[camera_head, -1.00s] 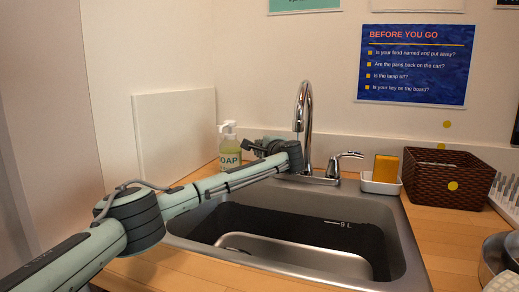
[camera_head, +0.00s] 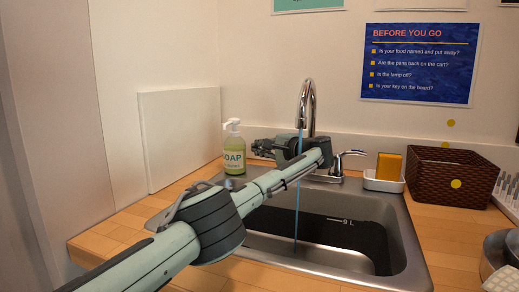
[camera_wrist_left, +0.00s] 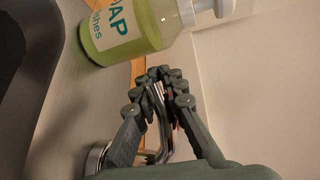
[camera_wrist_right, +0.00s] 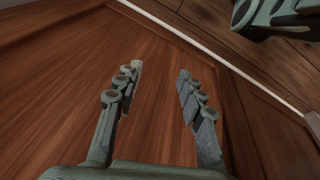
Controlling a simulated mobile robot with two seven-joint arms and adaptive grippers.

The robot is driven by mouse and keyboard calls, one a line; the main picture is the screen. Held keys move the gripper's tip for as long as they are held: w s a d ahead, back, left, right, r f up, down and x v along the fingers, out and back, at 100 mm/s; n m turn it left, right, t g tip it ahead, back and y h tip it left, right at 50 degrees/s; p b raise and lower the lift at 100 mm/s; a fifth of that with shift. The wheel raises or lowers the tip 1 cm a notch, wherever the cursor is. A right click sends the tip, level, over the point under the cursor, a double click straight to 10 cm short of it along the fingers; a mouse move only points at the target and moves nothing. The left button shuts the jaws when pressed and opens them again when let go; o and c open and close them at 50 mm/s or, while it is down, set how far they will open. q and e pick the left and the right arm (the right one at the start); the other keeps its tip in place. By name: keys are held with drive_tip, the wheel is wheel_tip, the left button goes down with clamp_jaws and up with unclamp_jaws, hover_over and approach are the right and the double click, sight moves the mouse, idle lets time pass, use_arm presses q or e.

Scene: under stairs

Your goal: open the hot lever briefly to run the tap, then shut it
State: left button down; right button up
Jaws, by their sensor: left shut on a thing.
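The chrome tap (camera_head: 309,97) stands behind the sink, and a thin stream of water (camera_head: 297,200) runs from its spout into the basin. My left gripper (camera_head: 262,148) is at the tap's left side. In the left wrist view, its fingers (camera_wrist_left: 163,78) are closed around the chrome hot lever (camera_wrist_left: 165,130); in the head view the gripper and arm hide that lever. The other lever (camera_head: 348,154), on the right of the tap, is free. My right gripper (camera_wrist_right: 158,75) shows only in its wrist view, with fingers apart and nothing between them.
A green soap bottle (camera_head: 234,158) stands close to the left gripper. A sponge (camera_head: 389,167) in a white holder and a brown basket (camera_head: 452,178) are right of the tap. The sink (camera_head: 405,250) lies under my left arm. Brown wood panels (camera_wrist_right: 160,130) face the right gripper.

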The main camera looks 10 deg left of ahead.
idle(0.5)
use_arm(q)
drive_tip(key=c, duration=1.6)
unclamp_jaws()
drive_tip(key=shift+o, duration=0.2)
drive_tip(key=shift+s+d, duration=0.1)
drive_tip(key=v, duration=1.2)
